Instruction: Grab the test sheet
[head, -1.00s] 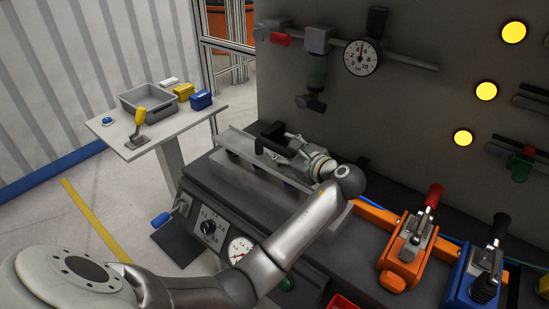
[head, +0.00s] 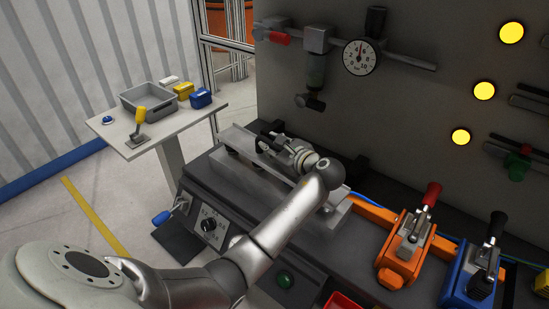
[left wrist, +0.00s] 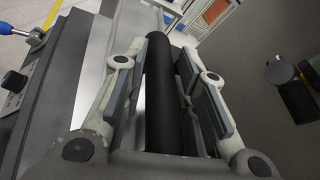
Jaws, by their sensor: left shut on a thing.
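I cannot pick out a paper-like test sheet in either view. A long silver metal plate (head: 243,144) lies along the grey console, and its pale surface also shows in the left wrist view (left wrist: 92,62) to the left of the fingers. My left gripper (head: 268,143) is over the far end of this plate. In the left wrist view, my left gripper (left wrist: 168,85) has its fingers on either side of a black round bar (left wrist: 161,105), and it is shut on that bar. The bar's lower end is hidden by the gripper. My right gripper is not in view.
A side table (head: 150,142) at the left holds a grey bin (head: 147,105), small boxes and a yellow-handled tool. Orange (head: 403,255) and blue (head: 470,280) lever units stand at the right. A grey panel with a pressure gauge (head: 360,57) rises behind the console.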

